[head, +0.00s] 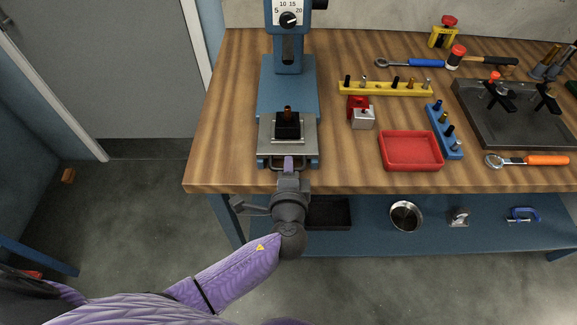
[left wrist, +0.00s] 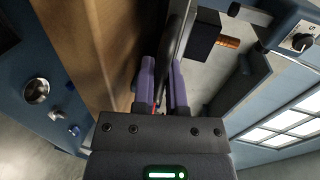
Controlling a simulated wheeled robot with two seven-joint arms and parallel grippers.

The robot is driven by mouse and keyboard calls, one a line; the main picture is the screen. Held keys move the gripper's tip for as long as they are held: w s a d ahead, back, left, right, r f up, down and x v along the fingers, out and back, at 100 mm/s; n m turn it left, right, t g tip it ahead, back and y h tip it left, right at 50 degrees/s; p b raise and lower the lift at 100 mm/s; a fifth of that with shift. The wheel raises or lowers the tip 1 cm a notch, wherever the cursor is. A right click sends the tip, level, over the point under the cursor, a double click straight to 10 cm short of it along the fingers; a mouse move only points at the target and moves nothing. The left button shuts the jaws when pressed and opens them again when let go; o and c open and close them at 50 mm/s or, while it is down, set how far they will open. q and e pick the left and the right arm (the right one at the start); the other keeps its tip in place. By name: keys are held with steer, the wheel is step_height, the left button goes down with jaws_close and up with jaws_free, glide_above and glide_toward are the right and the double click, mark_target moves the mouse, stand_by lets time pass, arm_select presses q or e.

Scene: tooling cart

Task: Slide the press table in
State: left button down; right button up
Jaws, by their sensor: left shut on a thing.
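The press table (head: 271,135) is a grey metal plate on the blue press base (head: 287,85), near the front edge of the workbench. A black block (head: 288,126) with a copper-coloured pin (head: 288,111) sits on it; the block (left wrist: 203,38) and pin (left wrist: 229,42) also show in the left wrist view. My left gripper (head: 288,166) is at the table's front and shut on its handle (head: 268,163). In the left wrist view my purple fingers (left wrist: 165,88) close around the dark handle bar. My right gripper is not in view.
The blue press column (head: 287,55) with a dial stands behind the table. To the right are a red tray (head: 411,151), a yellow rack (head: 386,89), a blue rack (head: 444,131) and a dark fixture plate (head: 515,120). A lower blue shelf holds a metal bowl (head: 406,216).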

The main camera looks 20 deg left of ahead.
mark_target(289, 139)
arm_select(q)
steer(key=b+x, duration=0.1)
steer(key=x, duration=0.1)
steer(key=b+x, duration=0.1)
steer(key=x, duration=0.2)
steer(key=r+b+x, duration=0.1)
steer(key=x, duration=0.2)
steer(key=shift+w+a+b, duration=0.1)
steer(key=shift+w+b, duration=0.2)
steer(key=shift+b, duration=0.05)
steer(key=shift+w+a+r, duration=0.15)
steer(key=shift+w+r, duration=0.1)
steer(key=shift+w, duration=0.3)
steer(key=c, duration=0.7)
jaws_free()
steer(key=shift+r, duration=0.1)
